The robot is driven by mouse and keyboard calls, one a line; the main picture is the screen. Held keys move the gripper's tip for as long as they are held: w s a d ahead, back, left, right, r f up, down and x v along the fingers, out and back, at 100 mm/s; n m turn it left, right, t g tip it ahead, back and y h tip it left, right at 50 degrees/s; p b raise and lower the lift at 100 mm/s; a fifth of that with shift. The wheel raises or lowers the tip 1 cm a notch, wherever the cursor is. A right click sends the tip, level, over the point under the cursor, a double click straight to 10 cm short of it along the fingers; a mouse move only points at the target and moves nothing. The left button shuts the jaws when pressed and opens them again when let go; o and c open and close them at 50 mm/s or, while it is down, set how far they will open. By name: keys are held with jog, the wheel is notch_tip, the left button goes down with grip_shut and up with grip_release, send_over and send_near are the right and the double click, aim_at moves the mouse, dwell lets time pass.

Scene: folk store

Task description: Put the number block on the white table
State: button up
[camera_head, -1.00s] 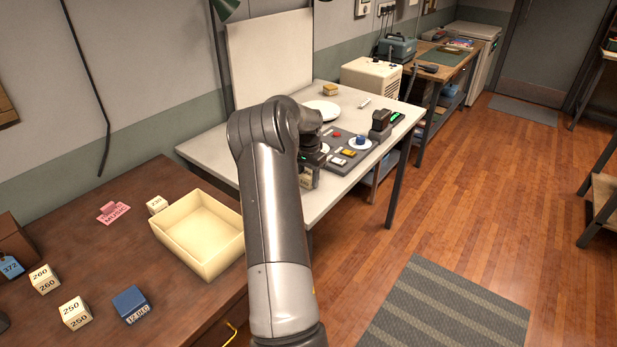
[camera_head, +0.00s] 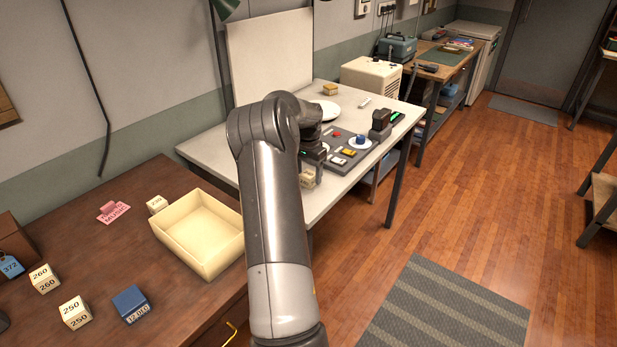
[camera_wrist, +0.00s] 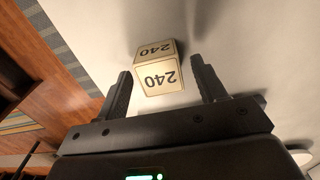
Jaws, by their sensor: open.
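A cream number block marked 240 (camera_wrist: 160,74) rests on the white table (camera_wrist: 225,40), close to the table's front edge. In the wrist view my gripper (camera_wrist: 163,82) is open, with one finger on each side of the block and gaps between the fingers and the block. In the head view the block (camera_head: 307,178) shows beside my arm on the white table (camera_head: 215,150). My arm hides much of the gripper there.
The brown desk holds a cream tray (camera_head: 197,258), blocks marked 260 (camera_head: 44,280), 250 (camera_head: 75,312) and 230 (camera_head: 157,204), and a blue block (camera_head: 131,304). A grey panel with coloured pieces (camera_head: 350,148) and a white plate (camera_head: 325,110) occupy the white table.

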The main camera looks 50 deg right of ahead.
aim_at(309, 174)
notch_tip(309, 174, up, 10)
jog(key=a+r+n+t, duration=0.1)
jog(key=a+r+n, duration=0.3)
jog(key=a, duration=0.7)
jog(key=a+r+n+t, duration=0.1)
jog(key=a+r+n, duration=0.1)
jog(key=a+r, duration=0.65)
jog(key=a+r+n+t, duration=0.1)
jog(key=a+r+n, duration=0.1)
jog(key=a, duration=1.2)
jog(key=s+a+f+n+t, duration=0.1)
jog(key=s+a+f+n, duration=0.1)
jog(key=s+a+n, duration=0.3)
jog(key=s+a+f+n+t, duration=0.1)
jog(key=s+a+n, duration=0.4)
jog(key=s+a, duration=0.7)
jog(key=a, duration=0.4)
jog(key=shift+a+f+t, duration=0.25)
jog(key=shift+f+t, duration=0.05)
jog(key=shift+f, duration=0.1)
